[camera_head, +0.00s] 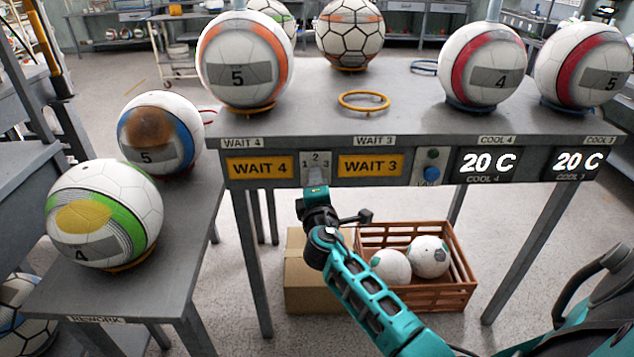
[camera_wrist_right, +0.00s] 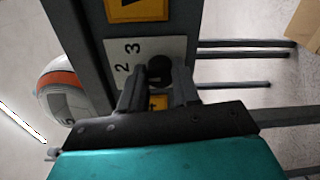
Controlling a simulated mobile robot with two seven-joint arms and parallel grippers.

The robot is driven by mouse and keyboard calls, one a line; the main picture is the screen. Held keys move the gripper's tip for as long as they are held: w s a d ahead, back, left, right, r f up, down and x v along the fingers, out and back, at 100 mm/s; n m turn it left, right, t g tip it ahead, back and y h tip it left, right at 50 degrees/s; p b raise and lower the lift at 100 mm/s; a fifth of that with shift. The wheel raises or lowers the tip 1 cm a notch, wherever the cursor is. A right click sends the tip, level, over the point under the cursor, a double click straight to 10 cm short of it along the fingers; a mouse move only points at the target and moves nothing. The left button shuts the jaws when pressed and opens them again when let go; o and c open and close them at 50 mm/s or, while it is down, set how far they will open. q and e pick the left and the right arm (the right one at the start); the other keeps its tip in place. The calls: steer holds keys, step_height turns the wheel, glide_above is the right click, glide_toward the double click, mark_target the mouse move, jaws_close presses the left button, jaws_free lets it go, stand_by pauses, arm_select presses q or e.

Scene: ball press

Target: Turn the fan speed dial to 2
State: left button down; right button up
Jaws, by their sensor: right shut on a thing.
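The fan speed dial is a small black knob (camera_wrist_right: 156,70) on a pale plate marked 1, 2, 3. The plate (camera_head: 316,160) sits on the table's front panel, between the WAIT 4 and WAIT 3 signs. My right gripper (camera_head: 315,186) is at this plate from below and hides the knob in the head view. In the right wrist view my right gripper (camera_wrist_right: 158,86) has its two dark fingers on either side of the knob, shut on it. The 2 and 3 show; the 1 is behind a finger. I cannot tell where the knob points. My left gripper is out of view.
A blue button (camera_head: 431,174) is on the panel further right, by the 20 C displays (camera_head: 489,163). Several balls stand on the table (camera_head: 400,105) above. A crate (camera_head: 455,290) with two balls and a cardboard box (camera_head: 300,285) are below. The rework table (camera_head: 190,225) is left.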

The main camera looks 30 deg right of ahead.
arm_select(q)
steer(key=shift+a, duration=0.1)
arm_select(e)
steer(key=o, duration=1.1)
steer(key=shift+c, duration=0.2)
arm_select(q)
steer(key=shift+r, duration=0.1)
arm_select(e)
steer(key=v, duration=1.3)
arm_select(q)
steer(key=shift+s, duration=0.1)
arm_select(e)
steer(key=shift+f, duration=0.1)
